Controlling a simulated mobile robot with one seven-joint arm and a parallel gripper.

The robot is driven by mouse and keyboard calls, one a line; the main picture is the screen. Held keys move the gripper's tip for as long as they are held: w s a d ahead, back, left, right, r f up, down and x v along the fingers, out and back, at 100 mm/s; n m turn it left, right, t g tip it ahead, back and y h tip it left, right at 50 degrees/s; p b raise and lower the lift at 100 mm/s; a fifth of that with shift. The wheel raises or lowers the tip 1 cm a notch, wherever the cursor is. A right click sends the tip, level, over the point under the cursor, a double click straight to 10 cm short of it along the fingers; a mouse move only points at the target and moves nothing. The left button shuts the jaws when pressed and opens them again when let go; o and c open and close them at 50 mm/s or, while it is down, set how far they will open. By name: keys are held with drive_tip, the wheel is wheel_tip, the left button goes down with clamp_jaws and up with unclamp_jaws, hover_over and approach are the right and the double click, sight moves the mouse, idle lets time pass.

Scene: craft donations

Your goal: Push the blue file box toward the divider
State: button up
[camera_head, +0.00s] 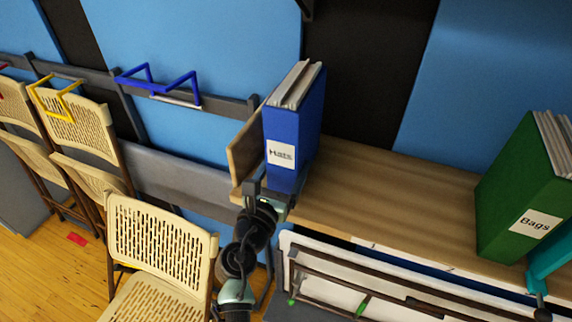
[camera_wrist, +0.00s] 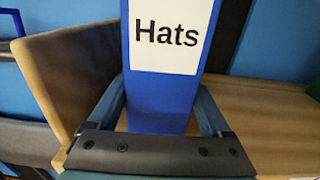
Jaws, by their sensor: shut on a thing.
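The blue file box (camera_head: 283,120) labelled "Hats" stands upright at the left end of the wooden shelf, with papers showing at its top. In the wrist view the box (camera_wrist: 160,95) rises between the fingers of my gripper (camera_wrist: 162,108). My gripper (camera_head: 270,190) is shut on the lower part of the box, one finger along each side. The wooden divider (camera_head: 245,148) stands just left of the box; it also shows in the wrist view (camera_wrist: 70,70). My left finger lies between box and divider. I cannot tell whether the finger touches the divider.
The wooden shelf (camera_head: 400,192) is bare right of the blue box, up to a green file box (camera_head: 520,195) labelled "Bags". A teal object (camera_head: 550,262) sits by the green box. Folding chairs (camera_head: 160,240) stand on the left. A white rack (camera_head: 380,275) is below the shelf.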

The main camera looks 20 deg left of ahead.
drive_tip(key=shift+s+d+p, duration=0.15)
drive_tip(key=shift+d+p, duration=1.1)
drive_tip(key=shift+d, duration=2.7)
drive_tip(key=shift+s+d+p, duration=0.15)
drive_tip(key=shift+d+p, duration=1.05)
drive_tip(key=shift+d, duration=2.75)
drive_tip(key=shift+s+d+p, duration=0.15)
drive_tip(key=shift+d+p, duration=1.1)
drive_tip(key=shift+d, duration=2.7)
drive_tip(key=shift+s+d, duration=0.2)
drive_tip(key=shift+d, duration=5.7)
drive_tip(key=o, duration=1.3)
drive_tip(key=shift+o, duration=0.2)
